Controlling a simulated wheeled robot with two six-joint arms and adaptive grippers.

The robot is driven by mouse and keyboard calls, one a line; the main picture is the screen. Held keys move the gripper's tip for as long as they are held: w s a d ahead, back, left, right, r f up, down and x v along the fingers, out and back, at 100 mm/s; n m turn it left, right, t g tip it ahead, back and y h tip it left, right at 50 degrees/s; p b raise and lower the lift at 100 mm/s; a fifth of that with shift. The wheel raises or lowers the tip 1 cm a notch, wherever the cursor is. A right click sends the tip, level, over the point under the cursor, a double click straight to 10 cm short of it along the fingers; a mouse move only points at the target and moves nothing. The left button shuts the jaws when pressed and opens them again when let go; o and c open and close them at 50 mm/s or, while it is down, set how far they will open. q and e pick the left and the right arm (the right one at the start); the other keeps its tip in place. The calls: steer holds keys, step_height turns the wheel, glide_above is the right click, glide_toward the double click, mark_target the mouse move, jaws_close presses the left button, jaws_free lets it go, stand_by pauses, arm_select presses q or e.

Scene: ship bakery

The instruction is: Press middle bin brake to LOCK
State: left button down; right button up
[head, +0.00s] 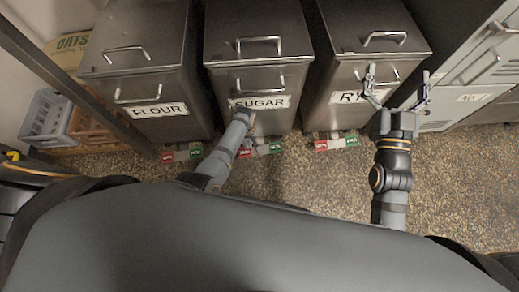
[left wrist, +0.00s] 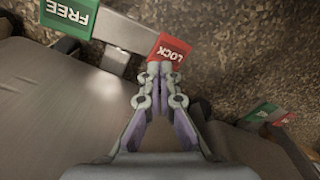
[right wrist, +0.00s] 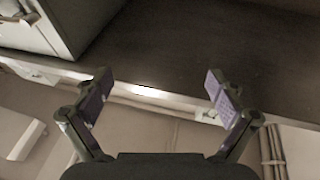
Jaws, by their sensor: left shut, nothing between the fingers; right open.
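The middle bin (head: 259,70) is a grey metal bin labelled SUGAR. Its brake pedal at the floor has a red LOCK end (left wrist: 171,46) and a green FREE end (left wrist: 69,14), joined by a grey bar (left wrist: 124,34). The pedal's green end also shows in the head view (head: 275,147). My left gripper (left wrist: 160,72) is shut and empty, its tips at the near edge of the red LOCK end. I cannot tell whether they touch it. In the head view my left wrist partly hides the fingers. My right gripper (head: 398,78) is open and empty in front of the right bin.
The FLOUR bin (head: 138,65) stands left and the RYE-side bin (head: 370,50) right, each with a red and green pedal. Crates (head: 47,117) stand far left, grey cabinets (head: 480,65) far right. Speckled floor (head: 300,180) in front of the bins is clear.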

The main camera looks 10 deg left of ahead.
arm_select(q)
steer(key=shift+r, duration=0.15)
steer(key=shift+r+p, duration=0.25)
steer(key=shift+p, duration=0.1)
steer(key=shift+r, duration=0.15)
steer(key=shift+r+p, duration=0.35)
steer(key=shift+p, duration=0.25)
arm_select(e)
steer(key=s+f+g, duration=0.2)
steer(key=f+g, duration=0.2)
steer(key=f, duration=0.5)
steer(key=s+f+g, duration=0.1)
steer(key=f+g, duration=0.3)
steer(key=f, duration=0.5)
steer(key=shift+s+a+f+g, duration=0.2)
steer(key=shift+s+f+g, duration=0.15)
steer(key=shift+g, duration=0.05)
steer(key=shift+w+r, duration=0.1)
steer(key=shift+r, duration=0.05)
